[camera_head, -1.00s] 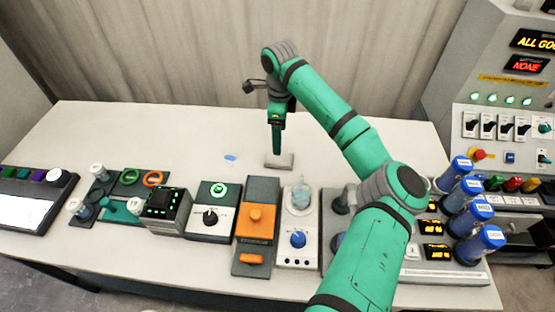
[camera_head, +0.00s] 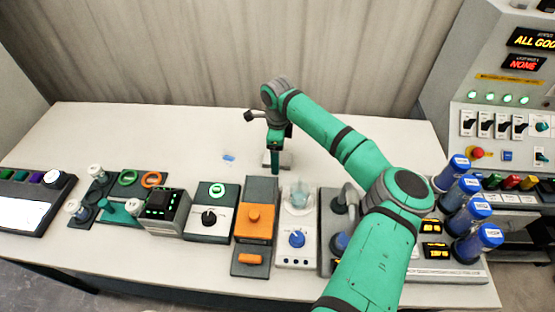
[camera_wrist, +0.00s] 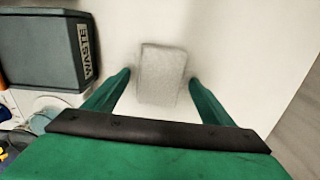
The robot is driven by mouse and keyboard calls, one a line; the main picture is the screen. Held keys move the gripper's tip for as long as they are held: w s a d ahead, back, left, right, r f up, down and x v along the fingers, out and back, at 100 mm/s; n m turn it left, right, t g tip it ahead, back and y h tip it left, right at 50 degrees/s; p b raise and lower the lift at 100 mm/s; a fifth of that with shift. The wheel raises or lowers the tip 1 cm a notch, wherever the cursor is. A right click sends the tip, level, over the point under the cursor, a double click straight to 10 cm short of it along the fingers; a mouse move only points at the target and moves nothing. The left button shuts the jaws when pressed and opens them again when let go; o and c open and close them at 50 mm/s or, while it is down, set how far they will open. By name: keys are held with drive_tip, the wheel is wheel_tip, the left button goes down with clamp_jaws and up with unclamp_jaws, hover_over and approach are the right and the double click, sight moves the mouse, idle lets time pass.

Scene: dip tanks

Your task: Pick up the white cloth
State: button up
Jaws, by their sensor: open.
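The white cloth (camera_wrist: 162,75) is a small, pale, rough-textured rectangular pad lying flat on the table. In the wrist view it sits between and just beyond the two green fingers of my gripper (camera_wrist: 160,88), which are apart with nothing held. In the head view my gripper (camera_head: 275,172) points straight down over the cloth (camera_head: 267,158), and the fingers cover most of it. I cannot tell the height left between fingertips and table.
A dark box labelled WASTE (camera_wrist: 45,50) stands left of the cloth in the wrist view. In the head view a device with an orange block (camera_head: 255,218) and a white stand with a beaker (camera_head: 298,222) are in front.

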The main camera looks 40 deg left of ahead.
drive_tip(key=c, duration=1.1)
drive_tip(key=shift+c, duration=0.2)
drive_tip(key=shift+r, duration=0.15)
drive_tip(key=shift+r, duration=0.6)
drive_tip(key=s+d+r, duration=0.8)
drive_tip(key=s+r, duration=0.3)
drive_tip(key=shift+s+r, duration=0.2)
drive_tip(key=shift+r, duration=0.1)
drive_tip(key=shift+d, duration=0.1)
